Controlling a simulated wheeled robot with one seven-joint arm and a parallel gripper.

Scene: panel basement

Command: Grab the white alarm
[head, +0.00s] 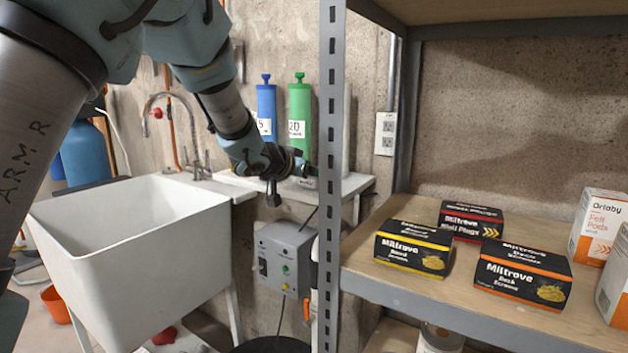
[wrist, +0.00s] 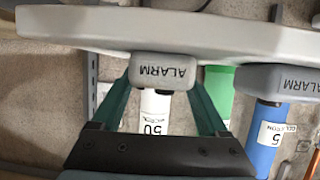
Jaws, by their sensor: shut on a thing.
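In the wrist view, which is upside down, a small pale grey-white box marked ALARM (wrist: 165,68) sits between the two teal fingers of my gripper (wrist: 165,82). My gripper is shut on it, with a finger at each side. The box is at the edge of a white ledge (wrist: 110,25). A second, darker grey ALARM box (wrist: 278,82) is to the right, apart from my fingers. In the head view my gripper (head: 303,167) is low over the ledge (head: 352,184), next to the shelf post; the arm and post hide most of both boxes.
Blue (head: 266,108) and green (head: 299,115) cylinders stand behind my gripper; a white one marked 50 (wrist: 155,112) shows in the wrist view. A metal shelf post (head: 331,120) stands close right. A white sink (head: 130,240) is left, a grey control box (head: 284,258) below.

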